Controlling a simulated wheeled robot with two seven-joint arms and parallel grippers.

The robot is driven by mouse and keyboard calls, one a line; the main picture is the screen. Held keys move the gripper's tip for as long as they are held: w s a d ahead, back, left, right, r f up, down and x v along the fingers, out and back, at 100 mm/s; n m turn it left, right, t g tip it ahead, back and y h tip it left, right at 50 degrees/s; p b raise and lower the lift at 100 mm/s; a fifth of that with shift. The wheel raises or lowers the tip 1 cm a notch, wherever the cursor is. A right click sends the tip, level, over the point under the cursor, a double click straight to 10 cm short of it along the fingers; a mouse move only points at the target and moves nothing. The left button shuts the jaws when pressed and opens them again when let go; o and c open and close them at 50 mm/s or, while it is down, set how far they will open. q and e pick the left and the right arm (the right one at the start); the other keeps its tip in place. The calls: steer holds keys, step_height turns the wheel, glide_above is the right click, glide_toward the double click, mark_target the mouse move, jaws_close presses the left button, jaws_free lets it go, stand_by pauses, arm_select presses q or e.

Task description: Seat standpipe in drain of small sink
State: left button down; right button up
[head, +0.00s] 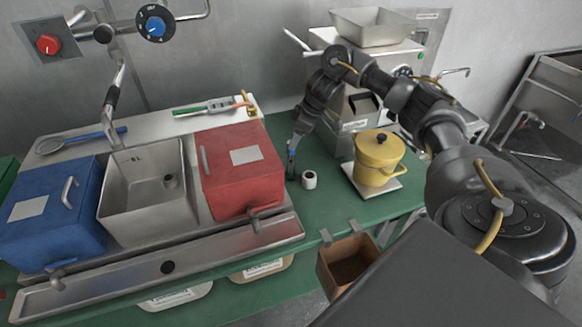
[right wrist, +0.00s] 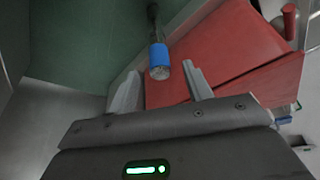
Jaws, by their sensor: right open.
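The small steel sink (head: 118,212) lies between the blue box and the red box in the head view. A slim dark pipe with a blue band, which looks like the standpipe (head: 291,167), stands on the green table just right of the red box. In the right wrist view the standpipe (right wrist: 158,58) lies ahead of the gap between my fingers, its pale end toward me. My right gripper (head: 294,143) is open and close to the pipe's top; it also shows in the right wrist view (right wrist: 161,88). My left gripper is out of view.
The red box (head: 240,185) stands between the pipe and the sink. A small white cup (head: 309,180) is close right of the pipe. A yellow pot (head: 378,165) stands farther right. The blue box (head: 55,225) is left of the sink.

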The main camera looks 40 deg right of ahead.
mark_target(291, 162)
steer(key=shift+w+a+f, duration=0.1)
steer(key=shift+w+f, duration=0.2)
steer(key=shift+f, duration=0.45)
steer(key=p+x, duration=0.1)
steer(key=x, duration=0.4)
steer(key=shift+s+p, duration=0.1)
steer(key=shift+p, duration=0.2)
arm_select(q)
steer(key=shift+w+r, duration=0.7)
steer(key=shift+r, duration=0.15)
arm_select(e)
jaws_close()
